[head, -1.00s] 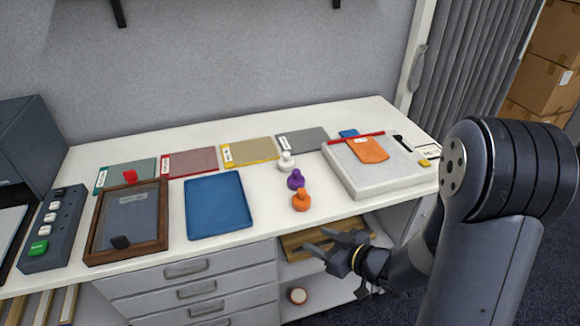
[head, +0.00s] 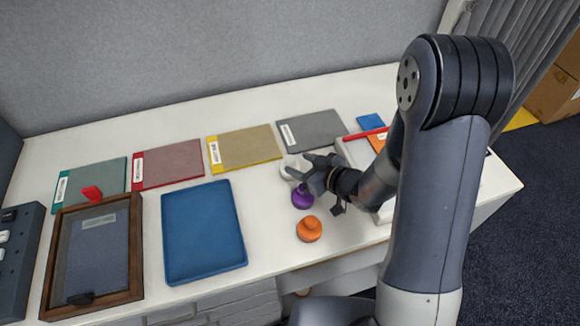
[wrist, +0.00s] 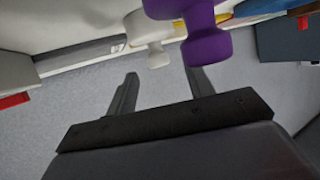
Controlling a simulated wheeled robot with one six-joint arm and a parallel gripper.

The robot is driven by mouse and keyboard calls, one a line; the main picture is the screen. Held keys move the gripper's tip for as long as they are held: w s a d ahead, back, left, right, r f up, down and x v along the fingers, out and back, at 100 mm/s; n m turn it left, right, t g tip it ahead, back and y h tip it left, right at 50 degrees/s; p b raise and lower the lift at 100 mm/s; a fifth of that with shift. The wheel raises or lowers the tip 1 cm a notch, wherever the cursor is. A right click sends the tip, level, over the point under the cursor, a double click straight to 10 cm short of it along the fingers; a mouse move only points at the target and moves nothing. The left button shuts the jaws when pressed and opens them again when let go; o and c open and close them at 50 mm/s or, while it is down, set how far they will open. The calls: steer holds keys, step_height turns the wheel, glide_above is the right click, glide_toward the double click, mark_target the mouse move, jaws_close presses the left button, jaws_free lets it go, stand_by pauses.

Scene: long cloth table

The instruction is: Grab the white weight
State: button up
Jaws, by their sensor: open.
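The white weight (head: 287,168) stands on the table behind the purple weight (head: 302,198), partly hidden by my gripper (head: 302,168). In the wrist view, the white weight (wrist: 148,40) shows ahead of the gap between my open fingers (wrist: 161,72). The purple weight (wrist: 206,42) is nearer the camera there and overlaps the tip of the right finger; I cannot tell whether they touch. Nothing is held between the fingers. An orange weight (head: 309,229) stands in front of the purple one.
A blue tray (head: 203,232) lies left of the weights, with a wooden frame (head: 136,250) beyond it. Yellow (head: 245,149) and grey (head: 312,131) panels lie behind. A pale flat box (head: 357,151) is right, partly hidden by my arm.

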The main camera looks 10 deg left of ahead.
mark_target(291, 159)
steer(key=shift+p+x, duration=0.8)
steer(key=shift+x, duration=1.8)
steer(key=shift+d+r, duration=0.1)
jaws_close()
steer(key=shift+r, duration=0.1)
